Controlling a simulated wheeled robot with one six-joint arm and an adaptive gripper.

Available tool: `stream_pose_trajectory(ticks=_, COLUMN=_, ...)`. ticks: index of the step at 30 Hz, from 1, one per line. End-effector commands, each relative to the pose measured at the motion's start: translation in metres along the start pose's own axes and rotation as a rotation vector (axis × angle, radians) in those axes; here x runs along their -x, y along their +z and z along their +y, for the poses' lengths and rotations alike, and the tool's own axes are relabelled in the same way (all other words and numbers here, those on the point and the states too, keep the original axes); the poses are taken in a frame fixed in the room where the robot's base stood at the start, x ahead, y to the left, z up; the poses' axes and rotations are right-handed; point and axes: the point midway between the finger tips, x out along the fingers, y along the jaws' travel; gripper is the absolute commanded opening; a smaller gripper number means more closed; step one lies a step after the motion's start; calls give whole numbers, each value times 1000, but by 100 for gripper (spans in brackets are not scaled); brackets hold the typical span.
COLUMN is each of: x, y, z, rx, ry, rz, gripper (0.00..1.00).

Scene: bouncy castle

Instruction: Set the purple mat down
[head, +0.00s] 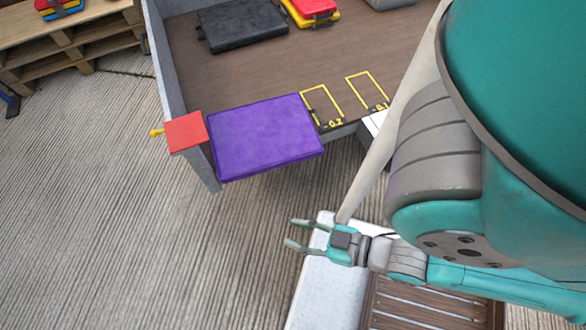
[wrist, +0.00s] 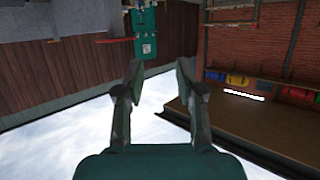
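The purple mat (head: 265,137) lies flat on the brown table top (head: 340,45) at its front edge in the head view, with its front side at or slightly past the edge. My gripper (head: 298,234) is below and to the right of the mat in the head view, apart from it. Its two fingers are spread with nothing between them. The wrist view also shows my gripper (wrist: 158,75) with its fingers apart and empty. The mat cannot be made out in the wrist view.
A red block (head: 186,132) sits at the table corner left of the mat. Yellow outlined spots (head: 322,104) are right of it. A black case (head: 242,25) and a red and yellow item (head: 312,10) lie farther back. A wooden pallet stack (head: 75,45) stands left.

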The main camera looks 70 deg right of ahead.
Motion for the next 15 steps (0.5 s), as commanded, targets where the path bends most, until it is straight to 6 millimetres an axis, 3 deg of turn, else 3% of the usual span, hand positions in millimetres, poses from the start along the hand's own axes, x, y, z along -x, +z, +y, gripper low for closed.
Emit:
stream_pose_trajectory(ticks=1, x=-13, y=12, z=4, rx=-11, ry=25, rz=-28, gripper=17)
stream_pose_trajectory(ticks=3, x=-31, y=33, z=10, rx=-29, ry=59, rz=-86, gripper=0)
stream_pose_trajectory(ticks=9, x=-85, y=91, z=33, rx=-98, ry=159, rz=-268, gripper=0)
stream_pose_trajectory(ticks=15, x=-132, y=136, z=63, rx=-185, ry=252, rz=-447, gripper=0)
